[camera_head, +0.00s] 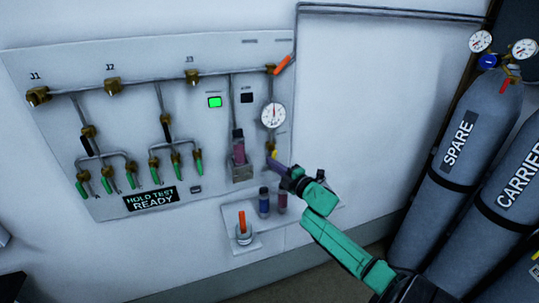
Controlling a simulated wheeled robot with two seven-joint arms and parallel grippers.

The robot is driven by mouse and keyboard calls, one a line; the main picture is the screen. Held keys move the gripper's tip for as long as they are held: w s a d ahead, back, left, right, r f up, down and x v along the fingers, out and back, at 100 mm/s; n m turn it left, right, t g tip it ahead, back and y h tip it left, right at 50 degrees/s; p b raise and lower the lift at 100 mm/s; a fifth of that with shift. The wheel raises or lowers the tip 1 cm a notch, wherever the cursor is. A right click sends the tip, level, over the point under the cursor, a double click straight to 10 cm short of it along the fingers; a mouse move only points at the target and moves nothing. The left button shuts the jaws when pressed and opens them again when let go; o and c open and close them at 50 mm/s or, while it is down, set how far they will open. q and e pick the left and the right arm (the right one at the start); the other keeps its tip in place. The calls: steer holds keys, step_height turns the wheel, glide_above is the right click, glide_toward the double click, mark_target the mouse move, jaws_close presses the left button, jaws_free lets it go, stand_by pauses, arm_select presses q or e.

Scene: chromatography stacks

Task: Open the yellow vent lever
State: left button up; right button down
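The yellow vent lever (275,154) shows as a small yellow piece on the wall panel (215,130), below the round white gauge (273,115). My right arm reaches in from the lower right. Its gripper (277,166) is at the lever, with the fingertips over or against its lower part. The gripper covers part of the lever, so I cannot tell whether the fingers are closed on it. My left gripper is not in view.
A vial (239,150) stands in a holder left of the gripper. A small shelf (268,238) below carries more vials and a cup with an orange stick (242,223). Grey cylinders (455,150) stand at the right. An orange lever (283,65) sits above the gauge.

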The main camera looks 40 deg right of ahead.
steer(key=shift+d+n, duration=0.2)
steer(key=shift+n, duration=0.3)
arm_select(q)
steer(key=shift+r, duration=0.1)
arm_select(e)
steer(key=shift+s+f+g, duration=0.1)
steer(key=shift+g, duration=0.2)
